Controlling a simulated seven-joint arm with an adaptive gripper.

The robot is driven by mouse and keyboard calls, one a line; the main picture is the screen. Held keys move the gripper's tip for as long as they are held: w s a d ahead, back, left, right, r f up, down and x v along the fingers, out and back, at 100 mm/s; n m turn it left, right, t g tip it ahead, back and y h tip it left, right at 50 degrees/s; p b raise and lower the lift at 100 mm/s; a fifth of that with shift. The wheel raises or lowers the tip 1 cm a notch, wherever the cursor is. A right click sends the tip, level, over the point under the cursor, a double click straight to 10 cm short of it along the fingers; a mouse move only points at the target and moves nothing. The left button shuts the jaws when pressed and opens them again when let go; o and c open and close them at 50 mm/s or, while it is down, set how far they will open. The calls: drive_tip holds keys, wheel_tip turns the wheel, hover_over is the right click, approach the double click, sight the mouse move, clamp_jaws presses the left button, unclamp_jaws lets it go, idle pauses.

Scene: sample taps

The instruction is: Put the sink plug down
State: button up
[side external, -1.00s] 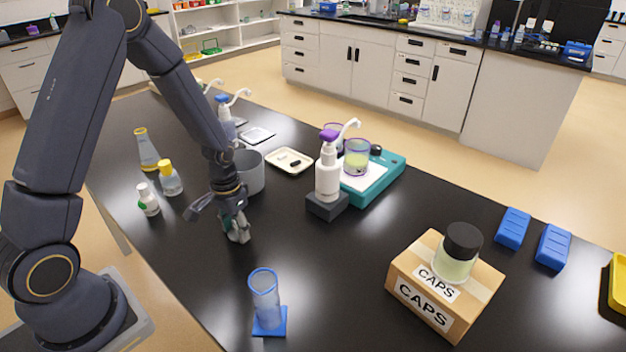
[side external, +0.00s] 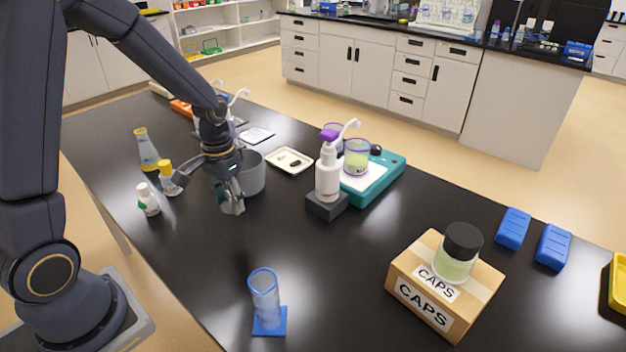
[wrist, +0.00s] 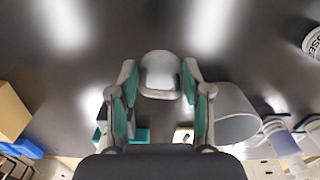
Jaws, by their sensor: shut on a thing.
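The sink plug (wrist: 160,74) is a pale grey, rounded piece between my fingertips in the wrist view. My gripper (wrist: 160,80) is shut on it, with one teal-padded finger at each side. In the side view my gripper (side external: 231,205) points down over the black bench, in front of the grey round container. The plug is hard to tell from the fingers there. I cannot tell whether it touches the bench top.
The grey container (side external: 252,178) stands close behind my gripper. Small bottles (side external: 148,200) are to its left. A pump bottle (side external: 327,175) and teal scale (side external: 380,182) stand right. A blue cylinder (side external: 265,292) stands in front. The bench between is bare.

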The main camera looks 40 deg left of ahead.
drive_tip(key=shift+s+d+r+n, duration=0.1)
drive_tip(key=shift+s+r+n, duration=0.1)
drive_tip(key=shift+r+n, duration=0.45)
drive_tip(key=d+r, duration=0.3)
drive_tip(key=d, duration=1.2)
hover_over(326, 246)
drive_tip(key=f, duration=0.9)
drive_tip(key=shift+s+a+f, duration=0.1)
drive_tip(key=shift+s+a, duration=0.05)
drive_tip(key=shift+s, duration=0.2)
drive_tip(key=shift+w+f, duration=0.3)
drive_tip(key=shift+f, duration=0.1)
drive_tip(key=shift+w+f, duration=0.1)
drive_tip(key=shift+f, duration=1.5)
